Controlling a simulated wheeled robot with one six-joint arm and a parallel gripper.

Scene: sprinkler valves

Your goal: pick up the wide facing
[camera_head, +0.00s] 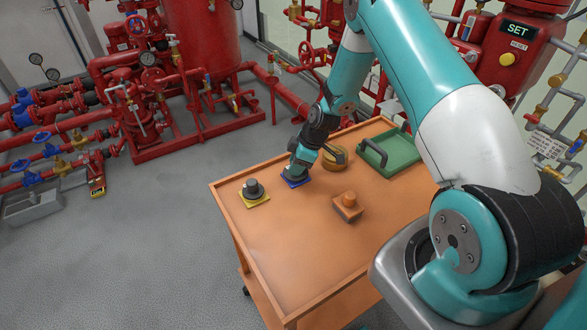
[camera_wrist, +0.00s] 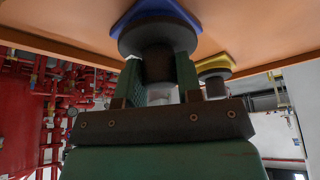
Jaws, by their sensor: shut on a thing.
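My gripper (camera_head: 299,168) is low over the blue square pad (camera_head: 284,175) on the orange cart. In the wrist view my gripper (camera_wrist: 158,72) is shut on the stem of a dark, round, wide-disc facing (camera_wrist: 158,37). The disc is right by the blue pad (camera_wrist: 155,10); I cannot tell whether it touches it. My gripper hides this facing in the head view. A similar dark piece (camera_head: 253,188) stands on a yellow pad (camera_head: 258,201) to the left; it also shows in the wrist view (camera_wrist: 214,83).
A green tray (camera_head: 397,153) with a dark handle lies at the cart's back right. The cart's front top (camera_head: 285,245) is clear. Red pipework (camera_head: 200,115) stands behind.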

